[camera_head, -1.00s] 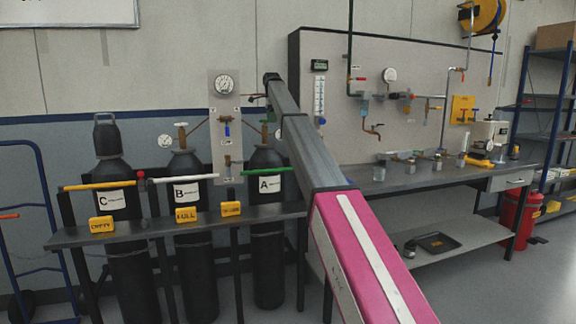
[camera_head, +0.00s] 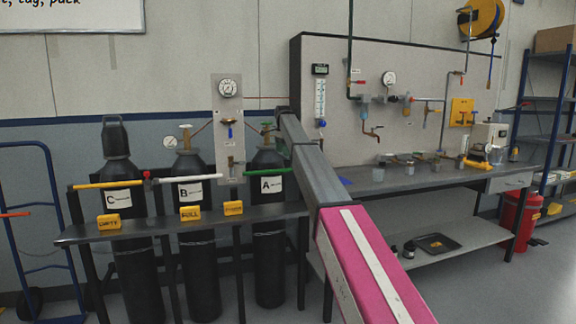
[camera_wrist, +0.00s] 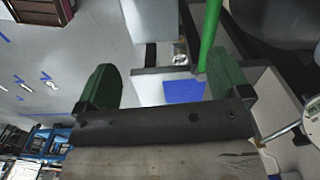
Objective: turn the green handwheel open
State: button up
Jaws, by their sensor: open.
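In the head view the gripper itself is hidden or too small to tell, beyond the arm's end.
A green bar (camera_wrist: 209,32) shows beyond the right finger in the wrist view; a round gauge (camera_wrist: 285,132) is at its right edge. Cylinders B (camera_head: 190,225) and C (camera_head: 120,225) stand left of A. A gauge panel (camera_head: 228,110) rises between B and A. A workbench (camera_head: 420,178) is at right.

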jog(key=s+d+f+n, duration=0.1)
jog(key=s+d+f, duration=0.1)
jog(key=f, duration=0.3)
jog(key=shift+s+f, duration=0.4)
jog(key=shift+s, duration=0.25)
